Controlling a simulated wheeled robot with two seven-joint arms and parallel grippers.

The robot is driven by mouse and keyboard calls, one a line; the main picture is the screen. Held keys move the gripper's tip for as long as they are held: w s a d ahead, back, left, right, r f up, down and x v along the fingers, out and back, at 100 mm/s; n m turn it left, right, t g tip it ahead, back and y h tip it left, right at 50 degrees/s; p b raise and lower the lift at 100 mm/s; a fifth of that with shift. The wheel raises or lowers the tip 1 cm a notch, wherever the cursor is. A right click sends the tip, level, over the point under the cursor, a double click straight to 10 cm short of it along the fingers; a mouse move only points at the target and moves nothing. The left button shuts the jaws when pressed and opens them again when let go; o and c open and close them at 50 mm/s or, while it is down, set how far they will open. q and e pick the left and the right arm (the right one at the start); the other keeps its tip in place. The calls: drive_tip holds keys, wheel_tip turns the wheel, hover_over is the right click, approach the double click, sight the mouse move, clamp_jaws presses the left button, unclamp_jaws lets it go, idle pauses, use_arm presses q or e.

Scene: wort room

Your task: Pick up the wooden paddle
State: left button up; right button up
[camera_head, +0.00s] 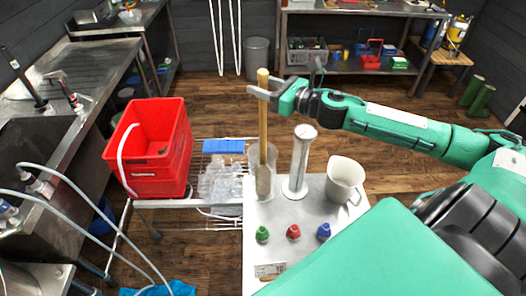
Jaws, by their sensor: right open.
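The wooden paddle (263,125) stands upright with its lower end in a clear container (272,157) on a pale worktop (252,225). Its upper shaft rises well above the container. My right gripper (264,86) reaches in from the right at the upper shaft, just below the paddle's top. Its jaws are open, with the shaft appearing between or right beside the fingers. I cannot tell whether they touch it. My left gripper is not in view.
A tall pale cylinder (299,165) and a white jug (344,180) stand right of the paddle. Green (262,234), red (293,232) and blue (324,232) capped items sit in front. Clear glassware (220,185) and a red crate (178,165) are left.

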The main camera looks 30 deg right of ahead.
drive_tip(key=shift+c, duration=0.2)
clamp_jaws()
drive_tip(key=shift+r, duration=0.15)
